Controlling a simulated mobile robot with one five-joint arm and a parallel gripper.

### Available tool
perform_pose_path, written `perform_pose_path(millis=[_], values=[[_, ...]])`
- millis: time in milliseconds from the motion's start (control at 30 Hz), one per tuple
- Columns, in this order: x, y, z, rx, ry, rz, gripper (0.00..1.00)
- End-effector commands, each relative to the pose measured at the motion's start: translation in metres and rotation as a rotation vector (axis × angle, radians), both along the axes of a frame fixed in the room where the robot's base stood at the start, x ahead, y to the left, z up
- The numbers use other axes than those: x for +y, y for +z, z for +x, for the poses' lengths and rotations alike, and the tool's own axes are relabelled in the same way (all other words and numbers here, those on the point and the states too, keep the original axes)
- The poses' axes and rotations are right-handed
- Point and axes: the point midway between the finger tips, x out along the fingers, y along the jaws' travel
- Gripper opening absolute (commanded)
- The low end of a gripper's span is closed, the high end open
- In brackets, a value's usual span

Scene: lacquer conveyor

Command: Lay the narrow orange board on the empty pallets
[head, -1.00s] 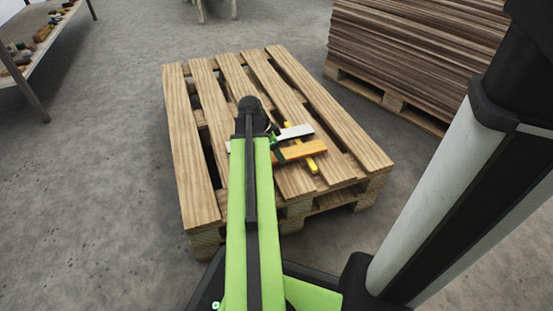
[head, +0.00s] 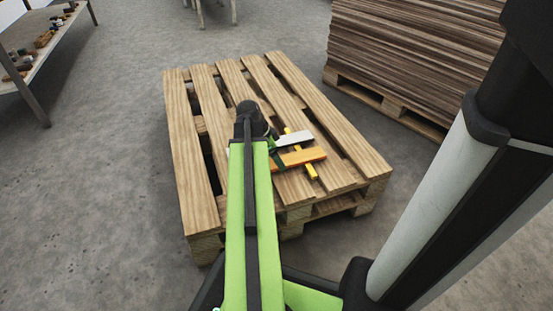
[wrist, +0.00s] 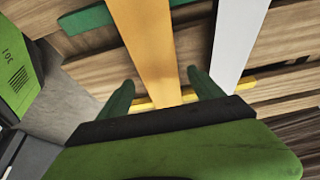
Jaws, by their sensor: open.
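The narrow orange board (head: 303,157) lies on the wooden pallet (head: 345,132), beside a white board (head: 296,139). A yellow strip (head: 311,171) runs crosswise under both boards. In the wrist view the orange board (wrist: 148,45) passes between the two green fingers of my gripper (wrist: 160,79), which are open. The white board (wrist: 237,35) is just right of the right finger. A green strip (wrist: 85,20) crosses under the orange board at the top. In the head view my arm hides the left ends of the boards.
A stack of brown boards (head: 415,55) rests on another pallet (head: 392,103) at the upper right. A bench (head: 42,65) with small coloured pieces stands at the upper left. Grey floor (head: 100,150) is clear left of the near pallet.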

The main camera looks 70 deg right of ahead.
Motion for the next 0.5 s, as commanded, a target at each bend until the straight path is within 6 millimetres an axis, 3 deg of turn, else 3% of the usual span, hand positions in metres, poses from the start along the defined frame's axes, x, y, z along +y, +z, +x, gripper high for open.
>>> perform_pose_path(millis=[33,300,500], values=[[0.002,0.016,0.003,0.0,0.001,0.0,0.76],[0.017,0.077,0.021,0.0,0.002,0.0,0.76],[0.025,0.103,0.031,0.0,0.001,0.0,0.76]])
